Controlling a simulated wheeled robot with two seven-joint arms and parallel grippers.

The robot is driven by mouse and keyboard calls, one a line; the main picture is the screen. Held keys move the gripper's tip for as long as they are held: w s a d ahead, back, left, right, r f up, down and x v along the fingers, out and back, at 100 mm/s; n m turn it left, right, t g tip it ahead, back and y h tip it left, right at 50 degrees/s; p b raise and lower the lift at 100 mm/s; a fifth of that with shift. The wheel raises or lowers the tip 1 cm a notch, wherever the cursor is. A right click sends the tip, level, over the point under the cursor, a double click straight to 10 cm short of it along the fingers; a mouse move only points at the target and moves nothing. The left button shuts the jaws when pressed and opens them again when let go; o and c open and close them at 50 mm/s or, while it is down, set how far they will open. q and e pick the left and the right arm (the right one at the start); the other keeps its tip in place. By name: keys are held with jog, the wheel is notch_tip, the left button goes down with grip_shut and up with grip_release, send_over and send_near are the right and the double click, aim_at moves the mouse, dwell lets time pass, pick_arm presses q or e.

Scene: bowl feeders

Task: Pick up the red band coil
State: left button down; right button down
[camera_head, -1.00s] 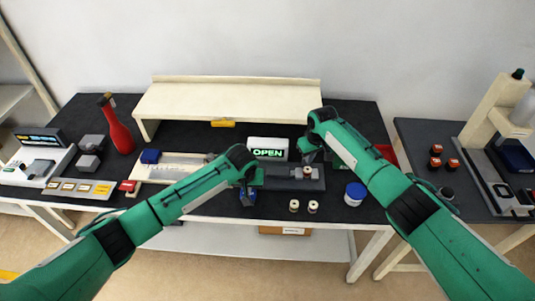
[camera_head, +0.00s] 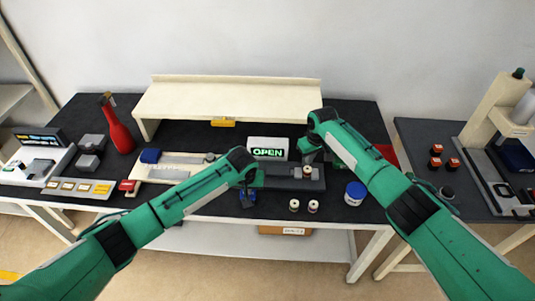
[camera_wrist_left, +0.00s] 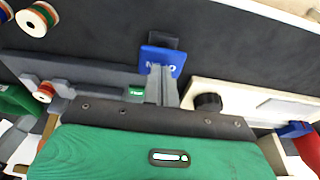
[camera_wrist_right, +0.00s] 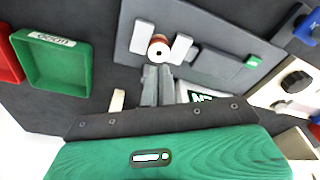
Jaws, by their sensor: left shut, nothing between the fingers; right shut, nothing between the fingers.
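A small coil with a red-orange band sits on the grey fixture; it shows in the head view (camera_head: 307,171), the left wrist view (camera_wrist_left: 45,91) and the right wrist view (camera_wrist_right: 158,48). Which is the red band coil is hard to tell. My right gripper (camera_wrist_right: 158,85) is shut and empty, close to the fixture coil in its view. My left gripper (camera_wrist_left: 161,84) is shut and empty, near a blue labelled piece (camera_wrist_left: 163,60).
The grey fixture (camera_wrist_right: 225,63) has pale blocks beside its coil. A green tray (camera_wrist_right: 57,65) and a red tray (camera_wrist_right: 8,55) lie nearby. An OPEN sign (camera_head: 267,149), a blue-lidded jar (camera_head: 355,194) and a raised shelf (camera_head: 230,98) stand around the work area.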

aim_at(308, 169)
jog(key=shift+f, duration=0.2)
jog(key=c, duration=1.5)
grip_release()
jog(key=shift+w+r, duration=0.1)
jog(key=shift+r, duration=0.05)
jog(key=o, duration=0.3)
jog(key=shift+w+r+m, duration=0.1)
jog(key=shift+r+m, duration=0.1)
jog(key=shift+m, duration=0.4)
jog(key=shift+o, duration=0.9)
jog(key=shift+w+d+r+m, duration=0.1)
jog(key=shift+r+m, duration=0.2)
jog(key=shift+m, duration=0.4)
jog(key=m, duration=0.1)
jog(key=r+m, duration=0.1)
jog(key=m+y, duration=0.1)
jog(key=shift+w+d+r+m, duration=0.2)
jog(key=shift+w+d+m, duration=0.05)
jog(key=shift+d+m, duration=0.05)
jog(key=d+r+m+g+y, duration=0.25)
jog(key=d+m, duration=0.25)
jog(key=m, duration=1.3)
jog(key=shift+t, duration=0.45)
jog(key=x, duration=0.6)
jog(key=shift+s+a, duration=0.2)
jog(key=shift+a, duration=0.05)
jog(key=a+f, duration=0.2)
jog(key=f, duration=0.1)
jog(key=shift+s, duration=0.3)
jog(key=shift+x, duration=0.85)
